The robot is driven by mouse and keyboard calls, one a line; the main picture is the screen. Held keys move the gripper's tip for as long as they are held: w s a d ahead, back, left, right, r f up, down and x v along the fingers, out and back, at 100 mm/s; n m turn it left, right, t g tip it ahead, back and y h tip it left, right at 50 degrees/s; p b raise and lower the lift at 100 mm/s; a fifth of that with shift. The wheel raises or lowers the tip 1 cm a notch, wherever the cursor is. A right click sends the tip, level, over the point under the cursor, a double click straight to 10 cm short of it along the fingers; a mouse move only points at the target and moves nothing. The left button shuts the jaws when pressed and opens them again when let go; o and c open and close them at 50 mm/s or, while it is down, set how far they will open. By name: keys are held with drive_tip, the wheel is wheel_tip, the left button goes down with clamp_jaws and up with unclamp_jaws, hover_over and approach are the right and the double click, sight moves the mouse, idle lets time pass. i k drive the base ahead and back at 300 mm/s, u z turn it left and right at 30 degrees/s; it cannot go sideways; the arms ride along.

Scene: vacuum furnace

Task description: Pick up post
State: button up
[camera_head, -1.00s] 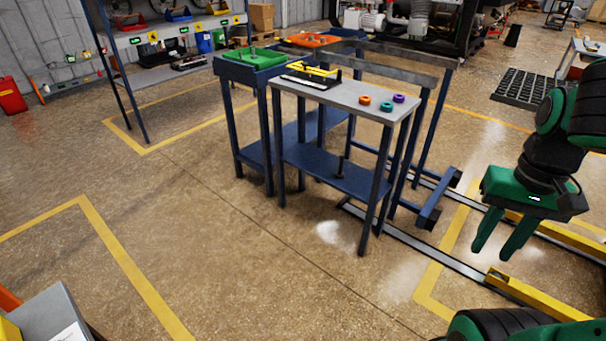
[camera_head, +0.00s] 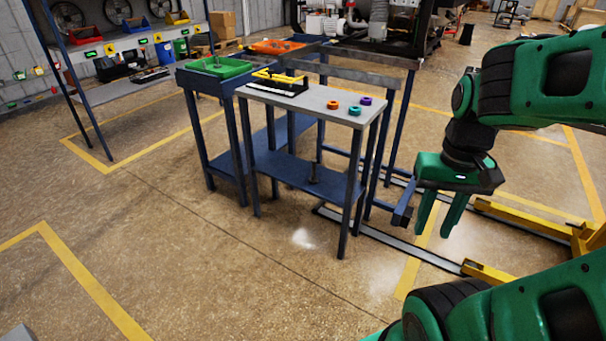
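A small dark upright post (camera_head: 313,174) on a wider foot stands on the blue lower shelf (camera_head: 285,170) of the small table, near its right part. Two of the table's legs stand to either side of it in the view. My gripper (camera_head: 433,232) is at the right, with green fingers pointing down and spread apart. It is empty and hangs over the floor, to the right of the table and clear of the post.
The grey tabletop (camera_head: 310,100) above the shelf carries a yellow and black fixture (camera_head: 279,82) and orange, teal and purple rings (camera_head: 355,109). A green tray (camera_head: 219,67) stands behind. Floor rails (camera_head: 420,252) run at right. The floor in front is clear.

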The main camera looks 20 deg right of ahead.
sight(313, 179)
drive_tip(key=i, duration=0.85)
drive_tip(key=z, duration=0.1)
